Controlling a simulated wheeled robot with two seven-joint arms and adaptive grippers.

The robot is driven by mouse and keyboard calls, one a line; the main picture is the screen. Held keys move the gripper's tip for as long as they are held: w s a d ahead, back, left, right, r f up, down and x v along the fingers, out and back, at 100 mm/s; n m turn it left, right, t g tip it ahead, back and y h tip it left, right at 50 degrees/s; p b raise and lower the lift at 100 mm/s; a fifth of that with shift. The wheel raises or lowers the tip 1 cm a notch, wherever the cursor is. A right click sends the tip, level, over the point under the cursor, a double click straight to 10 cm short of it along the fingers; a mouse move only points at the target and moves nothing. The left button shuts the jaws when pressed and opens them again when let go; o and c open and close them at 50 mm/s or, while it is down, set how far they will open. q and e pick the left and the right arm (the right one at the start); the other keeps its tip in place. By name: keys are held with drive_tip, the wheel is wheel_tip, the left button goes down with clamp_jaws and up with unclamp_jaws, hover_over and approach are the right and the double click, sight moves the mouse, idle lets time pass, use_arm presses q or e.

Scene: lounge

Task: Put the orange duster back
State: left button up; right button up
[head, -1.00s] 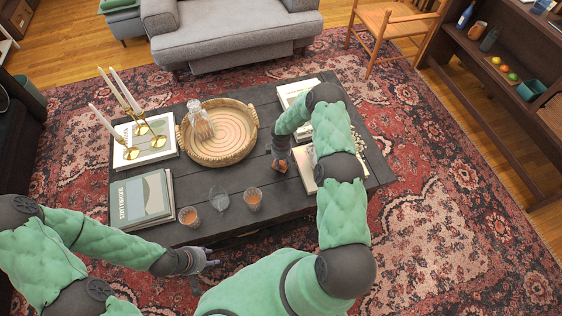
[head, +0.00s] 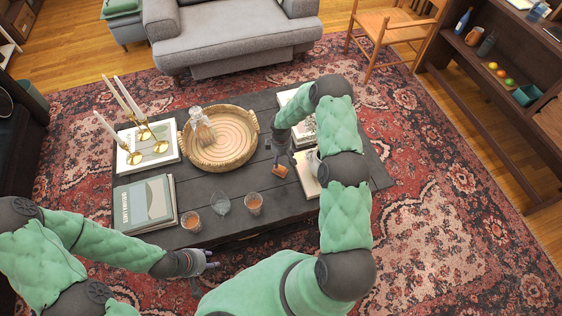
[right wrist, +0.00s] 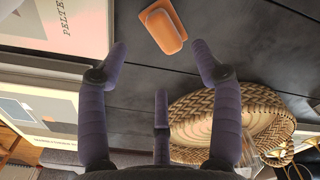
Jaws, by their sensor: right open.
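The orange duster (head: 280,171) lies on the dark wooden table (head: 195,178), near the table's right half. In the right wrist view it is a small orange block (right wrist: 163,27) on the table planks, just beyond my fingertips. My right gripper (head: 281,158) is open and empty beside the duster, on its far side in the head view. Its spread fingers show in the right wrist view (right wrist: 160,52), apart from the duster. My left gripper (head: 210,262) hangs by the table's front edge, away from the duster; its fingertips are too small to judge.
A round woven tray (head: 190,157) with a glass decanter (head: 200,122) stands beside my right gripper. Glasses (head: 253,204) stand near the front edge. Books (head: 308,175) lie under my right arm. A brass candle holder (head: 133,157) and a large book (head: 145,203) are at left.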

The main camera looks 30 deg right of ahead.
sight(281, 166)
wheel_tip(281, 166, up, 4)
drive_tip(key=p, duration=0.1)
drive_tip(key=s+a+f+m+y, duration=0.1)
drive_tip(key=s+a+m+y, duration=0.1)
drive_tip(key=s+a, duration=0.5)
drive_tip(key=s+a+m+y, duration=0.2)
drive_tip(key=s+a, duration=0.2)
drive_tip(key=a, duration=0.6)
drive_tip(key=s+a+r+m, duration=0.1)
drive_tip(key=s+a+m, duration=0.1)
drive_tip(key=s, duration=0.5)
drive_tip(key=s+a+r+m, duration=0.1)
drive_tip(key=s+a+m, duration=0.1)
drive_tip(key=s+a, duration=0.2)
drive_tip(key=s, duration=0.3)
drive_tip(key=shift+a+r+m, duration=0.2)
drive_tip(key=shift+r+m, duration=0.05)
drive_tip(key=shift+m, duration=0.15)
